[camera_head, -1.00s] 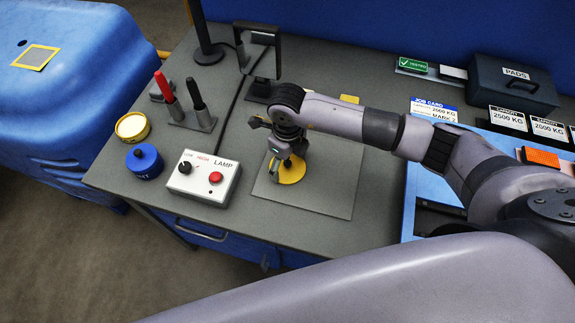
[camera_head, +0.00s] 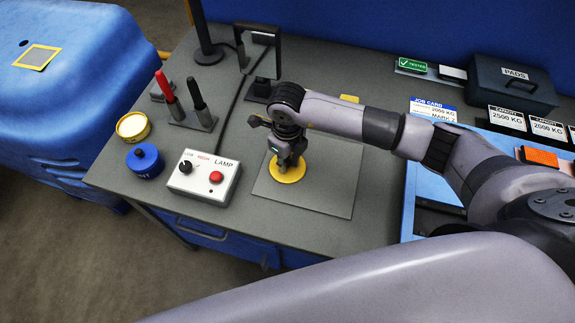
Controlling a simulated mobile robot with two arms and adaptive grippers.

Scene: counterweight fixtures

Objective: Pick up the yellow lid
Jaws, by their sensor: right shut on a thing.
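The yellow lid (camera_head: 291,176) is a flat round disc over the grey square mat (camera_head: 325,190) on the workbench. My right gripper (camera_head: 286,165) points down over the lid's middle and is shut on it; the fingers hide the part they hold. I cannot tell whether the lid touches the mat. An open yellow tin (camera_head: 132,127) with pale contents stands at the bench's left edge. My left gripper is not in view.
A blue lidded tin (camera_head: 144,161) and the lamp control box (camera_head: 203,178) stand left of the mat. Red and black pens (camera_head: 166,88) stand in a holder behind. A blue tray (camera_head: 411,200) with cards lies at the right. The mat's front part is clear.

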